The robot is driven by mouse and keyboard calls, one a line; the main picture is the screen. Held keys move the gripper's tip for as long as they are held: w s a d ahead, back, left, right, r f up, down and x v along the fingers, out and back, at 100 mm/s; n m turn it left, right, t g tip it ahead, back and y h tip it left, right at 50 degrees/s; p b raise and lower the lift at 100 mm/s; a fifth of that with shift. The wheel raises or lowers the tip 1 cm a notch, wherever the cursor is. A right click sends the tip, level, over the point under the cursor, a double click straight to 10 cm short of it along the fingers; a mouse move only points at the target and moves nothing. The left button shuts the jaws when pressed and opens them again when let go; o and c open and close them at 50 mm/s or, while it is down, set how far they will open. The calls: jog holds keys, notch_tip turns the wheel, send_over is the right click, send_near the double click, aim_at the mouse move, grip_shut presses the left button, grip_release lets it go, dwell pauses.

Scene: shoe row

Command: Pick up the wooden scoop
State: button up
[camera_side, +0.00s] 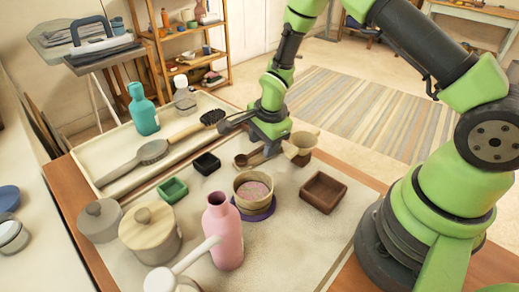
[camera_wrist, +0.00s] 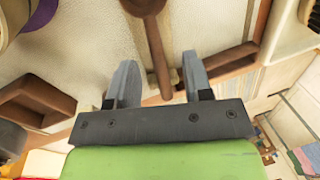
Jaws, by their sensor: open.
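The fingers are open, one on each side of the handle, with a gap on both sides. I cannot tell how far the fingertips are above the mat.
A brush (camera_side: 212,117) lies behind, on the white tray (camera_side: 112,158).

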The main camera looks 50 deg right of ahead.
jog(key=shift+w+f, duration=0.1)
jog(key=shift+f, duration=0.45)
grip_shut()
